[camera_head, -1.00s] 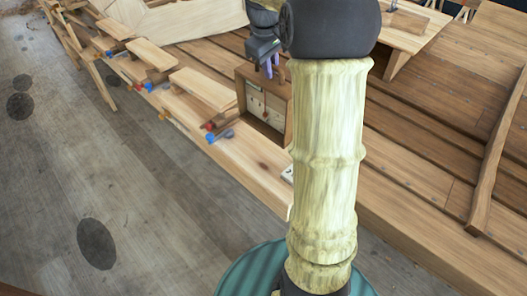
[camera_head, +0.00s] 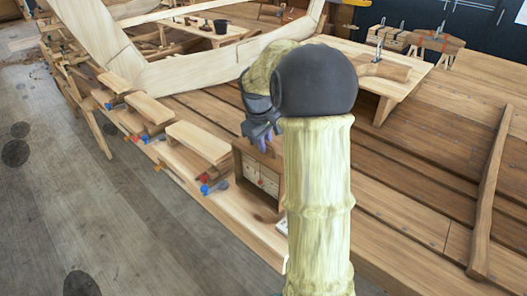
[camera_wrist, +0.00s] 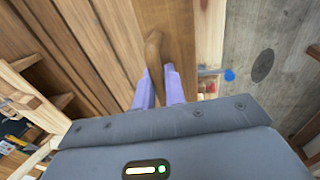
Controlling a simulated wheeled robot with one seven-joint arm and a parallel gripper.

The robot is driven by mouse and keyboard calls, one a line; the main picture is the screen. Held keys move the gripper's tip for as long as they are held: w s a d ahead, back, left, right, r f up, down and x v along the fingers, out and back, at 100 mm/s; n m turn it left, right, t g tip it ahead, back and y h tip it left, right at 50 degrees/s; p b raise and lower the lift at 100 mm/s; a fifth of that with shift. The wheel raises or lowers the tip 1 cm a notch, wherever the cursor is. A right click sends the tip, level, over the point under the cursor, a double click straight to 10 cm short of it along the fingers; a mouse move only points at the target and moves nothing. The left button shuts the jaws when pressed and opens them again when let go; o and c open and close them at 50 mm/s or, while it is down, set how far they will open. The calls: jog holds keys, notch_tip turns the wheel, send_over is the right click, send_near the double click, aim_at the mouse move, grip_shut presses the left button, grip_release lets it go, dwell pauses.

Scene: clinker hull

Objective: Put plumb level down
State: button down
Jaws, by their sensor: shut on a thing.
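My gripper (camera_wrist: 159,88) has two purple fingers, shut on a slim brown wooden piece (camera_wrist: 153,50), which I take to be the plumb level. The piece runs up between the fingertips in the wrist view and has a rounded end. Behind it is a wider brown wooden panel (camera_wrist: 178,30). In the head view my gripper (camera_head: 265,141) is at the top edge of a wooden box-like piece with a pale face (camera_head: 262,178). My arm hides part of that area. I cannot tell whether the held piece touches what is beneath it.
Clamps with red and blue ends (camera_head: 214,187) sit left of the box along the plank edge. Pale blocks (camera_head: 198,142) line that edge. A small wooden bench (camera_head: 385,72) stands behind on the planked deck. Clear planking (camera_head: 415,175) lies right of my arm.

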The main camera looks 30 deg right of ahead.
jog(key=x, duration=0.3)
jog(key=shift+a+f+p, duration=0.2)
jog(key=shift+a+p, duration=0.1)
jog(key=shift+p, duration=0.1)
jog(key=shift+w+f, duration=0.15)
jog(key=shift+a, duration=0.15)
jog(key=shift+s, duration=0.3)
jog(key=c, duration=1.5)
grip_release()
jog(key=shift+d, duration=0.4)
jog(key=shift+o, duration=0.2)
jog(key=shift+s+a, duration=0.1)
jog(key=shift+a, duration=0.1)
